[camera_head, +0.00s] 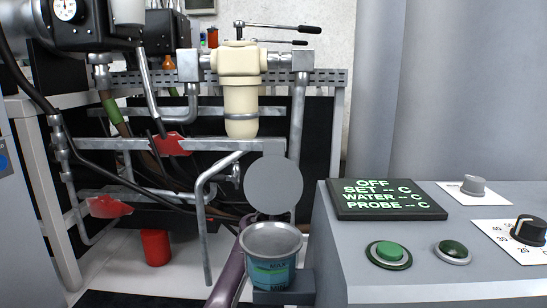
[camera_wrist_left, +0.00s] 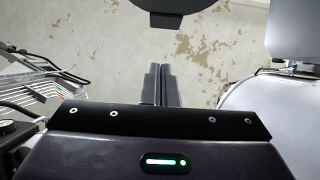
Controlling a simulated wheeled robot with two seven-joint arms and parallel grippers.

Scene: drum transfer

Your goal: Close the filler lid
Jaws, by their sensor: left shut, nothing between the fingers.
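The filler lid (camera_head: 274,185) is a flat grey disc in the head view. It stands upright, face toward me, just behind and above the filler's round metal mouth (camera_head: 270,238). The lid is open and the mouth is uncovered. Below the mouth is a teal body (camera_head: 270,272) with MAX and MIN marks. My left gripper (camera_wrist_left: 155,85) shows in the left wrist view, its two dark fingers together and empty. I cannot make it out in the head view, so its distance from the lid is unclear. My right gripper is in neither view.
A grey console (camera_head: 420,275) with a display (camera_head: 387,199), green button (camera_head: 388,252) and knobs stands right of the filler. Metal pipes (camera_head: 205,220) and a cream filter housing (camera_head: 240,95) stand behind. A dark curved object (camera_wrist_left: 178,8) crosses the wrist view's top edge.

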